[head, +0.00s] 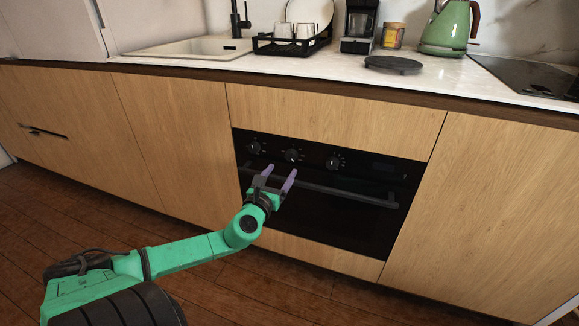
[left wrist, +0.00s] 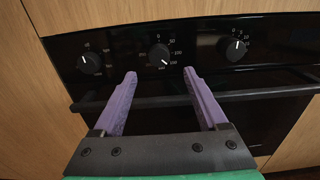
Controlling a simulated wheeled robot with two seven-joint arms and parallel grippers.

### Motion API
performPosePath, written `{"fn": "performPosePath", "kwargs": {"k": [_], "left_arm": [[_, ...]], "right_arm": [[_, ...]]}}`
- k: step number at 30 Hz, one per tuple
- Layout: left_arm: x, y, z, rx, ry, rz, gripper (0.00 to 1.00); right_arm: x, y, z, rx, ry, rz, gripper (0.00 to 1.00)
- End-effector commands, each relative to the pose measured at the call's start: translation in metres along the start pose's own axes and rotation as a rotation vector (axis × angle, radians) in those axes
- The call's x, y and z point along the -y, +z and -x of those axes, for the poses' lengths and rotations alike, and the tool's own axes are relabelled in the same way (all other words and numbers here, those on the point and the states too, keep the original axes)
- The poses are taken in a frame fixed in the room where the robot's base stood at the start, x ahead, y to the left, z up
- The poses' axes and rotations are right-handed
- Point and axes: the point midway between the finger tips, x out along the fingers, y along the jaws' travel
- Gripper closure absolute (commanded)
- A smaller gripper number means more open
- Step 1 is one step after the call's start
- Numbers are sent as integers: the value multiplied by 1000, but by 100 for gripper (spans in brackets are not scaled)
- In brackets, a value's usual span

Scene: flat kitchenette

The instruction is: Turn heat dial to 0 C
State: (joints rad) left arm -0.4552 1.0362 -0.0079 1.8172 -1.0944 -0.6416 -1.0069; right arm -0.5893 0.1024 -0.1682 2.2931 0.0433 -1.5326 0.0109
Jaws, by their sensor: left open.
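The black oven front carries three round dials in a row. The middle dial, the heat dial (head: 291,155), has numbers around it such as 0, 50 and 100; it also shows in the left wrist view (left wrist: 158,56). Its white mark seems to point to the lower right, away from the 0 at the top. My left gripper (head: 280,171) is open and empty in front of the oven, just below the heat dial. In the left wrist view its purple fingers (left wrist: 160,74) lie below and to either side of the dial, apart from it. My right gripper is out of view.
A left dial (head: 254,147) and a right dial (head: 333,162) flank the heat dial. The oven's long handle bar (head: 345,192) runs below the dials, close to my fingers. Wooden cabinet fronts surround the oven. The counter above holds a green kettle (head: 446,27) and a dish rack (head: 290,45).

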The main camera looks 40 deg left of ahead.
Motion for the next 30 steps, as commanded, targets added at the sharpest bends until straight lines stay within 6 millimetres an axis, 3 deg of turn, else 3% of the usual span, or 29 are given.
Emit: {"fn": "performPosePath", "kwargs": {"k": [7, 10, 15, 22, 28, 30], "left_arm": [[-1, 0, -46, 5, 3, 3, 25], [-2, -1, -60, 3, 5, 4, 25], [-1, 0, -71, 0, 2, 3, 25], [-1, 0, -72, -2, 1, 2, 25], [-1, 0, -72, -1, 1, 2, 100], [-1, 0, -72, -1, 1, 3, 100]], "right_arm": [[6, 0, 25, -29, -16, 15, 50], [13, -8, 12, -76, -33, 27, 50], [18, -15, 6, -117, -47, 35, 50], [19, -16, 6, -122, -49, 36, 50], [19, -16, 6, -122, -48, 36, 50], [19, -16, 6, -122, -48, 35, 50]]}}
